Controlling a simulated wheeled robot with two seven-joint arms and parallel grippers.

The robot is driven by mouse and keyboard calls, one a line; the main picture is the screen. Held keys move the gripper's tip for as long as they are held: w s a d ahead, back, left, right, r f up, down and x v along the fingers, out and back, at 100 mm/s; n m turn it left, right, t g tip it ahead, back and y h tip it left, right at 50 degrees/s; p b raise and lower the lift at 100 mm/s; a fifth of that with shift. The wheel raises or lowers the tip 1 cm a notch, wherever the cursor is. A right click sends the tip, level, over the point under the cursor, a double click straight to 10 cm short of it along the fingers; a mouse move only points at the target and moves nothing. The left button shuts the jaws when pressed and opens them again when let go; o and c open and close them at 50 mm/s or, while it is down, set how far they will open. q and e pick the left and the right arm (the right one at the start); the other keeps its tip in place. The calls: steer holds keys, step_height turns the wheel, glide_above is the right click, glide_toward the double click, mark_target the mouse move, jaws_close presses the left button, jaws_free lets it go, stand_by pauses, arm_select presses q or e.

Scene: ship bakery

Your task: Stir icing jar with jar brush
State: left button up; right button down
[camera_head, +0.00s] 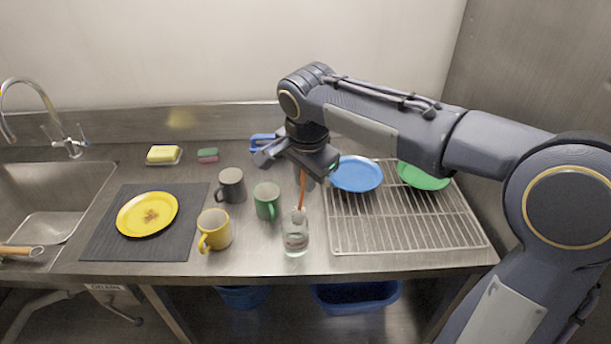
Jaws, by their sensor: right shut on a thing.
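The icing jar (296,240) is a clear glass jar standing upright near the front of the steel counter, left of the wire rack. My right gripper (304,173) is above the jar, pointing down, shut on the jar brush. The brush (302,191) shows as a thin orange handle running down, nearly upright, to the jar mouth. Its lower end appears to be inside the jar, but the bristles are not clear. My left gripper is not in view.
Green (267,201), yellow (214,230) and dark grey (231,185) mugs stand left of the jar. A wire rack (400,235) with blue (357,174) and green (424,176) plates is at right. A yellow plate (128,221) lies on a dark mat (190,195) by the sink (85,179).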

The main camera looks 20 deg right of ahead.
stand_by(0.3)
step_height(320, 180, up, 5)
steer(key=p, duration=0.4)
steer(key=shift+r, duration=0.1)
